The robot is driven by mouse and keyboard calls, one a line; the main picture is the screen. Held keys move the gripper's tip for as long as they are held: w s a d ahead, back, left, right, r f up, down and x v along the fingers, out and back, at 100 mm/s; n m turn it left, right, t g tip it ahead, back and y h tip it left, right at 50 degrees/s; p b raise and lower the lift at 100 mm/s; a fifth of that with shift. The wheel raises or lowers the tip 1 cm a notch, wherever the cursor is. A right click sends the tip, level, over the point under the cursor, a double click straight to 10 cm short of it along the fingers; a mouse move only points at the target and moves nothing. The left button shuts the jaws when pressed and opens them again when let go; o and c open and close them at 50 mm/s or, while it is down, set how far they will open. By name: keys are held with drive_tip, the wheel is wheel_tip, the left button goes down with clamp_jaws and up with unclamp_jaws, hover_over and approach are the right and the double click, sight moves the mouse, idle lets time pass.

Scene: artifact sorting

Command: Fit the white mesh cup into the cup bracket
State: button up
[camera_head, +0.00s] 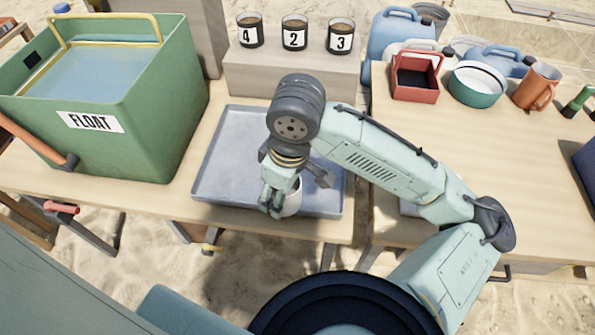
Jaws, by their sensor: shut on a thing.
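My gripper (280,202) points down over the front right part of a grey tray on the left table. It is shut on a white cup (293,203), which shows only in part beside and behind the fingers. Mesh on the cup is too small to make out. I cannot tell whether the cup touches the tray. No cup bracket can be made out for certain; my arm hides part of the tray and the tables.
The grey tray (228,150) has bare room at left. A green FLOAT tank (150,140) with water stands left. Numbered cups (294,36) stand on a block (300,72) behind. A red caddy (416,92), teal bowl (477,98) and orange mug (537,92) are on the right table.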

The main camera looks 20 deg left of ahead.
drive_tip(key=shift+s+a+f+b, duration=0.1)
drive_tip(key=shift+s+f+b, duration=0.1)
drive_tip(key=shift+s+b, duration=0.35)
drive_tip(key=shift+s+a+f+b, duration=0.1)
drive_tip(key=shift+s+f+b, duration=0.05)
drive_tip(key=shift+s+b, duration=0.3)
drive_tip(key=s+b, duration=0.1)
drive_tip(key=b, duration=0.2)
drive_tip(key=shift+s, duration=0.2)
drive_tip(key=s+b, duration=0.1)
drive_tip(key=b, duration=0.1)
drive_tip(key=s+r+b, duration=0.1)
drive_tip(key=s+b, duration=0.1)
drive_tip(key=shift+s+a+r, duration=0.2)
drive_tip(key=shift+s, duration=0.05)
